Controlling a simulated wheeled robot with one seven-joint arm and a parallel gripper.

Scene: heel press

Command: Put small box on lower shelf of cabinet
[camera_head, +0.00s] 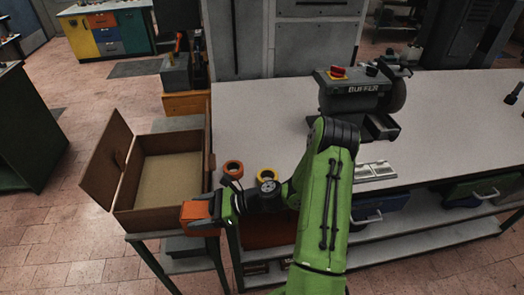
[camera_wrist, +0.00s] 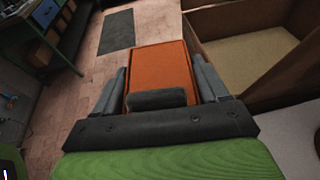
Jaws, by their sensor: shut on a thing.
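A small orange box (camera_head: 200,212) is held between the two fingers of my gripper (camera_head: 222,206). In the wrist view the orange box (camera_wrist: 162,70) lies between the dark fingers and sticks out past their tips. In the head view the held box is at the front right corner of a brown open-topped wooden case (camera_head: 133,220); I cannot tell whether they touch. The case has an open flap at its left and stands on a green-legged stand. A grey lower shelf (camera_head: 190,266) shows under it, partly hidden. I cannot tell which of these is the cabinet.
A grey-topped workbench (camera_head: 260,120) with a buffer machine (camera_head: 355,92) stands to the right. Tiled floor (camera_head: 40,230) is clear at the left.

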